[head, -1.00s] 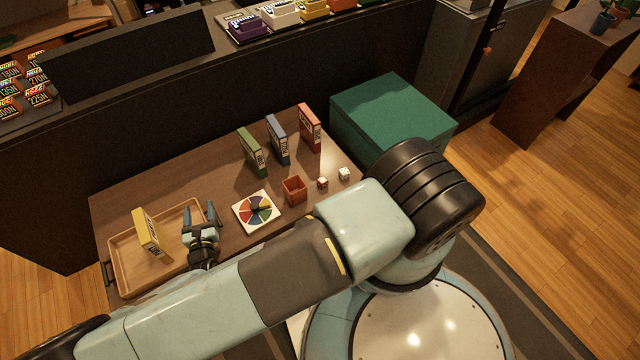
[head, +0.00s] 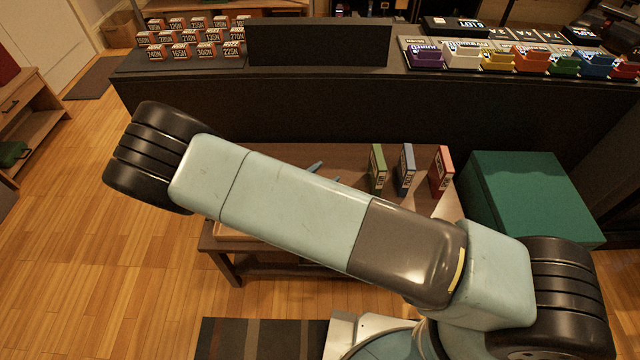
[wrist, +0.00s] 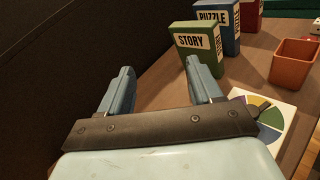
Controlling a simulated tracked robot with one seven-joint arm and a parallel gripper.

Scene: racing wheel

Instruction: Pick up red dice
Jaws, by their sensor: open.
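In the head view only a bit of a blue finger (head: 316,167) shows above my arm, over the table. The red dice cannot be made out now; my arm covers that part of the table in the head view. A small pale piece (wrist: 316,29) is cut off at the right edge of the wrist view, and I cannot tell whether it is a die.
A red-orange cup (wrist: 293,66) and a colour spinner board (wrist: 285,118) lie to the right of my gripper. Blue (head: 404,170) and red (head: 441,172) boxes stand on the table (head: 335,154). A green crate (head: 525,190) is at the right, a dark counter (head: 260,112) behind.

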